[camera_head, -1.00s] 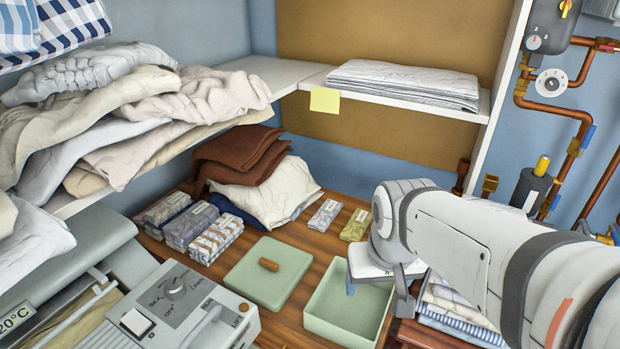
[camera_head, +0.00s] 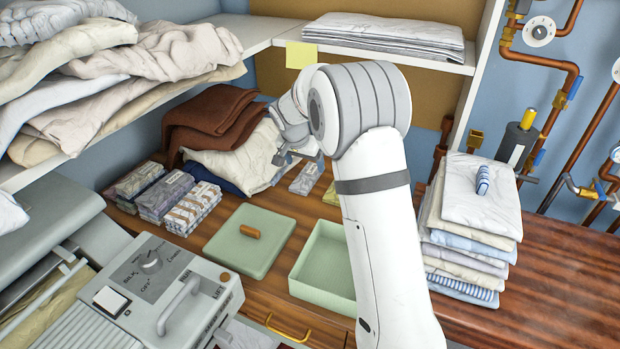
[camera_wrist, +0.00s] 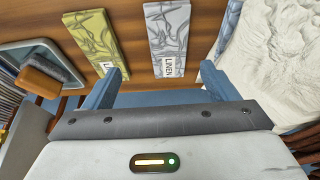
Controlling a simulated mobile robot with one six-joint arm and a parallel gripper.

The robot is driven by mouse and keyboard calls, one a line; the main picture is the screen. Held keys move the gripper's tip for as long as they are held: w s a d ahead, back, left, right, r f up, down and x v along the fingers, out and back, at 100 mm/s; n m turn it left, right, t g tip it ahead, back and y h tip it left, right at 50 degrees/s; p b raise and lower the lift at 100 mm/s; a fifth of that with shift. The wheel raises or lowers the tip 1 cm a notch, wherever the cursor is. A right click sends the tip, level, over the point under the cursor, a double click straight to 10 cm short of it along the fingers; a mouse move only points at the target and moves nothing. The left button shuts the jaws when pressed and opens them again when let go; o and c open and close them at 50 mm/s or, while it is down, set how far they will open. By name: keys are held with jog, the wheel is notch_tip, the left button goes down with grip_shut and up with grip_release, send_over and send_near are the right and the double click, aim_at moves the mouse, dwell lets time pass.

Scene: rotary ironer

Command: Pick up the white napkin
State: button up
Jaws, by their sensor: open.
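A pale grey-white patterned packet with a LINEN band (camera_wrist: 169,38) lies flat on the wooden worktop; it is the likeliest white napkin. In the head view this packet (camera_head: 307,179) is partly covered by my arm. My gripper (camera_wrist: 160,88) is open and empty, with its two blue fingers apart. The packet lies just beyond the fingertips in the wrist view, not between them. In the head view my gripper (camera_head: 298,157) is above the worktop, between the cream cloth and the packet. A green packet (camera_wrist: 99,45) lies beside the pale one.
A crumpled cream cloth (camera_head: 235,162) lies close to my gripper. Banded packets (camera_head: 166,193) sit at left. A green lid (camera_head: 235,258) and an empty green box (camera_head: 322,285) stand in front.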

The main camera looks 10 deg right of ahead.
aim_at(307, 177)
jog(key=shift+w+a+f, duration=0.1)
jog(key=shift+w+f, duration=0.25)
jog(key=x, duration=0.7)
jog(key=shift+w+f+p, duration=0.2)
jog(key=shift+w+p, duration=0.2)
jog(key=shift+a, duration=0.1)
jog(key=c, duration=1.1)
